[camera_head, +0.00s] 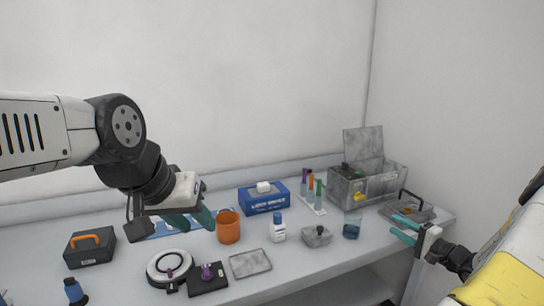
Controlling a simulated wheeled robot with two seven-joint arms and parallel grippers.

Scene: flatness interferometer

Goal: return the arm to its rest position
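My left arm reaches in from the left. Its gripper (196,220), with teal fingers, hangs above the back middle of the bench, left of the orange cup (229,229). Its fingers look apart, with nothing visible between them. My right gripper (404,228) is at the right, in front of the bench's right end.
The bench (325,262) holds a black case (90,248), a round ring device (168,268), a purple-knobbed block (208,278), a grey plate (250,263), a white bottle (278,230), a blue wipes box (264,200) and an open metal box (375,186). Walls stand behind and right.

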